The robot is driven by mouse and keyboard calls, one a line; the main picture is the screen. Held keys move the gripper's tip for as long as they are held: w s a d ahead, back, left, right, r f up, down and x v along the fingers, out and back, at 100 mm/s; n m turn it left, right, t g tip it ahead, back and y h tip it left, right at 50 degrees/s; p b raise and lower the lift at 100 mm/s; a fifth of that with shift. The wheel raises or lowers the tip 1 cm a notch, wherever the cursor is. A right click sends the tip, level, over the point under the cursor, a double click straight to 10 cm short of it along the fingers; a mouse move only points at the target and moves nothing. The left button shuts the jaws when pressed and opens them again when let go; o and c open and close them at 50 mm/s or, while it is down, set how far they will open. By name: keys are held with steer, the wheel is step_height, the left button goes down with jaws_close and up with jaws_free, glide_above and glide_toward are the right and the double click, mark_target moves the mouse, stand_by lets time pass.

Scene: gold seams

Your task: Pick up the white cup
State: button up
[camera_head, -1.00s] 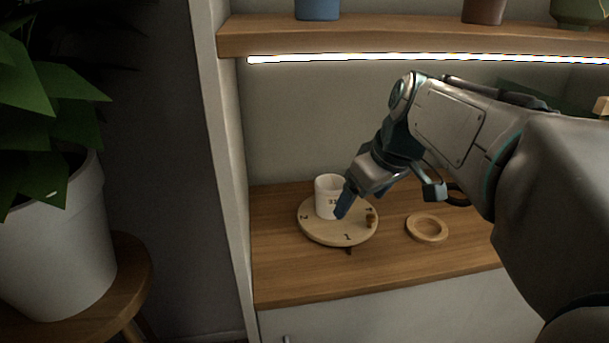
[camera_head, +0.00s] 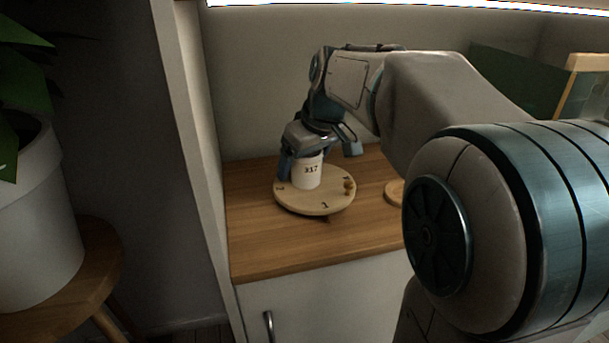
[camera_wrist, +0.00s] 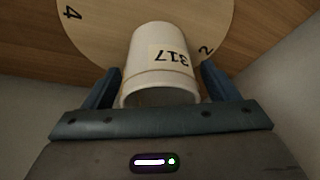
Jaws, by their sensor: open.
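The white cup (camera_head: 308,172), marked 317, stands upright on a round wooden board (camera_head: 322,207) with numbers around its edge. My gripper (camera_head: 302,172) is above and around the cup, its fingers pointing down. In the wrist view the cup (camera_wrist: 162,62) sits between the two blue fingers of my gripper (camera_wrist: 160,88), one on each side. The fingers are open, with a narrow gap visible on the sides of the cup. The gripper hides the cup's rim in the head view.
A small brown knob (camera_head: 349,186) stands on the board's right side. A wooden ring (camera_head: 394,193) lies to the right, partly hidden by my arm. A wall panel (camera_head: 190,120) is close on the left. The counter's front (camera_head: 290,250) is clear.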

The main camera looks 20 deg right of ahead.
steer(key=c, duration=1.2)
steer(key=shift+o, duration=0.2)
